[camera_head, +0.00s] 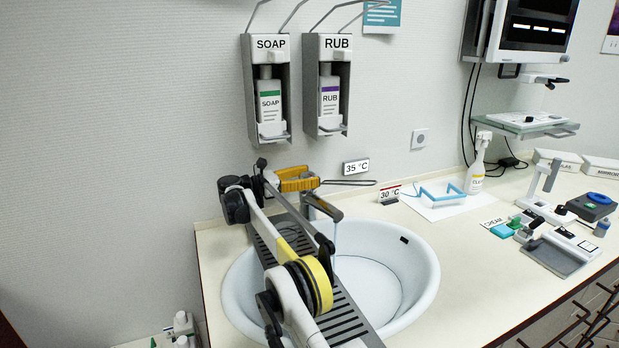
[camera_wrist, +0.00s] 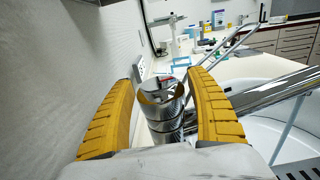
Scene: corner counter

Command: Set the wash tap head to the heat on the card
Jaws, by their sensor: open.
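My gripper (camera_head: 297,180) is open at the back of the wash basin (camera_head: 428,275), by the tap (camera_head: 323,208). In the wrist view, my gripper (camera_wrist: 162,80) has its two yellow fingers on either side of the tap's round metal head (camera_wrist: 163,110), with gaps visible. A thin lever (camera_wrist: 222,45) and the thick spout (camera_wrist: 262,98) run off to the right. The lever also shows in the head view (camera_head: 350,183). A "35 °C" card (camera_head: 356,167) is on the wall behind the tap. A "30 °C" card (camera_head: 390,194) stands on the counter. The head's setting marks are not readable.
A slatted grey board (camera_head: 345,318) lies across the basin under my arm. Soap (camera_head: 268,100) and rub (camera_head: 329,95) dispensers hang above. A spray bottle (camera_head: 477,165), a blue frame (camera_head: 440,193) and several devices stand on the counter to the right. The wall is close behind.

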